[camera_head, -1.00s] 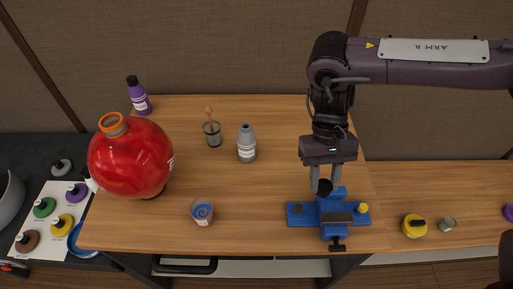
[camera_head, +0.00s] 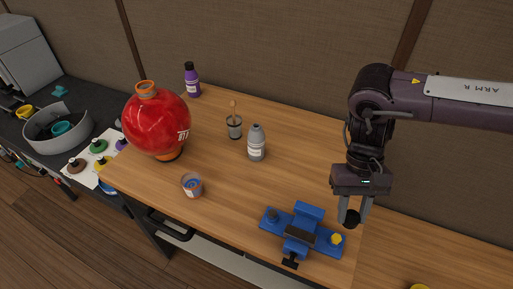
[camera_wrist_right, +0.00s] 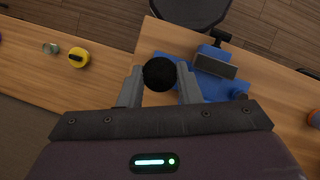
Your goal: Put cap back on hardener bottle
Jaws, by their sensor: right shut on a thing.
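The grey bottle (camera_head: 257,145) with a white label stands upright near the middle of the wooden table. Its narrow top shows no black cap. My right gripper (camera_head: 354,217) is shut on a round black cap (camera_head: 351,220), held between the fingertips at the table's right side. In the right wrist view the cap (camera_wrist_right: 159,74) sits between the two fingers (camera_wrist_right: 160,82), with its dark round face showing. The gripper is apart from the bottle, to its right and nearer the front. My left gripper is not in view.
A blue vise-like fixture (camera_head: 303,215) stands just left of the right gripper. A cup of blue paint (camera_head: 192,186), a stirrer cup (camera_head: 235,130), a large red ball (camera_head: 157,122) and a black-capped purple bottle (camera_head: 192,82) are further left. Table between bottle and fixture is clear.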

